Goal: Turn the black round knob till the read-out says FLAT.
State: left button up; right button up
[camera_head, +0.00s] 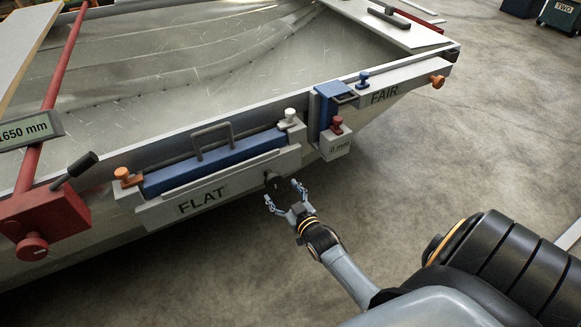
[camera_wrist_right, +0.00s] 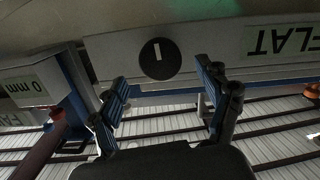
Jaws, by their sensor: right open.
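The black round knob (camera_head: 272,181) sits at the right end of the grey panel (camera_head: 240,178) on the hull's side. In the wrist view the knob (camera_wrist_right: 160,58) shows a white mark on its face. The word FLAT (camera_head: 202,199) stands in dark letters on a grey-green patch of that panel, and shows upside down in the wrist view (camera_wrist_right: 282,40). My right gripper (camera_head: 281,191) is open, its fingertips close to the knob. In the wrist view the knob shows between and beyond the fingers (camera_wrist_right: 162,88); I cannot tell whether they touch it. My left gripper is out of view.
A blue bar with a grey handle (camera_head: 212,141) lies above the panel, between an orange knob and a white knob (camera_head: 290,115). To the right are a 0 mm box (camera_head: 337,148) and a FAIR panel (camera_head: 390,92). A red clamp (camera_head: 45,215) is at left.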

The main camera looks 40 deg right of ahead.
jog(key=s, duration=0.3)
jog(key=s+a, duration=0.1)
jog(key=s, duration=0.1)
jog(key=shift+s+r, duration=0.35)
